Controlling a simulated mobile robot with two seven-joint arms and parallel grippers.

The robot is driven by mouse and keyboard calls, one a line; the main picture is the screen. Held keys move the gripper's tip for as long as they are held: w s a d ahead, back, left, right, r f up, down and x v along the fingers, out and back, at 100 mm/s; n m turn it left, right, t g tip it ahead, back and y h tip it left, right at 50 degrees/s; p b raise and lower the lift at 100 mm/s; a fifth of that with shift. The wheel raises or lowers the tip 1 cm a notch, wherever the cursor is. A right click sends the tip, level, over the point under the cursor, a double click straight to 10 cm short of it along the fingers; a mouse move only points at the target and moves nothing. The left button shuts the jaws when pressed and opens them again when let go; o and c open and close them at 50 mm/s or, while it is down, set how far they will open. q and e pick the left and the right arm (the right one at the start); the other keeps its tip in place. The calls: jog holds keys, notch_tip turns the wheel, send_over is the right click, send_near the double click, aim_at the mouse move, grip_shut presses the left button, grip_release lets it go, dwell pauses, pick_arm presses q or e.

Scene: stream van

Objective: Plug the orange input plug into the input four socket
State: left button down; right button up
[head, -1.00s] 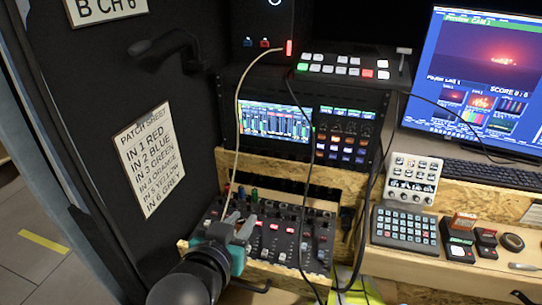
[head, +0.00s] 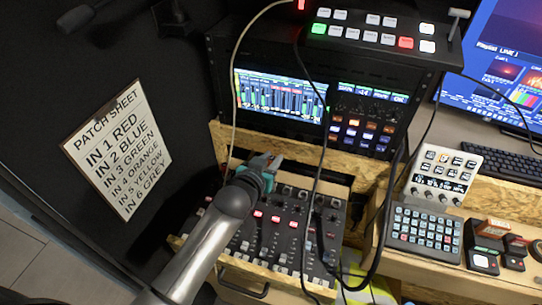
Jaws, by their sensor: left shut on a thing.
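My left gripper (head: 265,164) is over the back edge of the audio mixer (head: 275,225). Its jaws are shut. A pale cable (head: 234,110) hangs from above and runs down to the jaws, which fits the orange input plug being held there. The plug itself is hidden by the gripper and wrist. The input sockets at the mixer's back edge are also hidden, so I cannot read input four. The patch sheet (head: 117,150) on the dark wall at left lists IN 4 ORANGE. My right gripper is not in view.
A rack with a lit screen (head: 280,100) stands behind the mixer, with a wooden ledge (head: 290,160) between. A switcher panel (head: 375,30) sits on top. Dark cables (head: 318,170) hang across the mixer's right part. A keypad (head: 425,232) stands on the right desk.

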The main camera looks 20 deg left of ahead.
pick_arm(q)
jog(key=shift+w+a+f, duration=0.2)
jog(key=shift+w+f, duration=0.3)
jog(key=shift+f, duration=0.1)
jog(key=shift+s+p, duration=0.1)
jog(key=shift+p, duration=0.3)
jog(key=shift+f+b, duration=1.65)
jog(key=shift+f, duration=0.8)
jog(key=shift+f+b, duration=0.85)
jog(key=shift+f, duration=0.4)
